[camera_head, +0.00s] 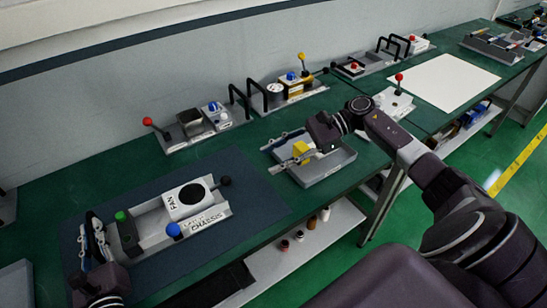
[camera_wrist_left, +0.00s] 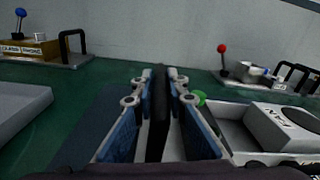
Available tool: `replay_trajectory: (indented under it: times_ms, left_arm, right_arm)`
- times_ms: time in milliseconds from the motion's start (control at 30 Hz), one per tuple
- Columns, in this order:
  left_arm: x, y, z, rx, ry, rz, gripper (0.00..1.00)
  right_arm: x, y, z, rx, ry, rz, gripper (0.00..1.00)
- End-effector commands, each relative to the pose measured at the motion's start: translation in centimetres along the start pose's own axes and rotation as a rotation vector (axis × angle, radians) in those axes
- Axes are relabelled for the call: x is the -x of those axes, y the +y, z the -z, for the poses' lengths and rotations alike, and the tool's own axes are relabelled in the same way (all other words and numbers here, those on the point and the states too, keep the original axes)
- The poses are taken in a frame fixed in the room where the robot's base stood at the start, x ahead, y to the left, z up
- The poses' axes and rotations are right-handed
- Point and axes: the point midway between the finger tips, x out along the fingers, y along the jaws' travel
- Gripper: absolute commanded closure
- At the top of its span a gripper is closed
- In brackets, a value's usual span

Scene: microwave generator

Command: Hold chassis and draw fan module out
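The chassis (camera_head: 214,218) is a light grey open tray lettered CHASSIS on the dark mat. A green knob (camera_head: 120,216) and blue knob (camera_head: 173,230) also show. My left gripper (camera_head: 93,222) is at the chassis's left end. In the left wrist view its fingers (camera_wrist_left: 158,78) close around an upright black bar (camera_wrist_left: 157,115), the chassis handle. My right gripper (camera_head: 269,159) is open above a grey tray, away from the fan module.
Several fixtures with red, blue and yellow knobs line the wall. A white sheet (camera_head: 440,82) lies farther right. Bare mat (camera_head: 250,205) lies right of the chassis.

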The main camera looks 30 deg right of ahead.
Motion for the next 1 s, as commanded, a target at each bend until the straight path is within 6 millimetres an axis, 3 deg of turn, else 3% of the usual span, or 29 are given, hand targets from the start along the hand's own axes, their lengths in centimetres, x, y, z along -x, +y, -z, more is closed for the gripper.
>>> replay_trajectory:
  times_ms: [167, 567, 1000]
  left_arm:
    - [0.0, 0.1, 0.2, -0.002, 0.003, -0.003, 0.69]
    - [0.8, 0.0, 0.0, -0.002, -0.001, 0.0, 0.69]
    - [8.5, 0.1, 0.2, -0.002, 0.004, 0.0, 0.69]
  right_arm:
    - [0.0, 0.0, 0.0, 0.0, 0.0, 0.0, 0.6]
    - [0.0, 0.0, 0.0, 0.0, 0.0, 0.0, 0.6]
    - [0.0, 0.0, 0.0, 0.0, 0.0, 0.0, 0.6]
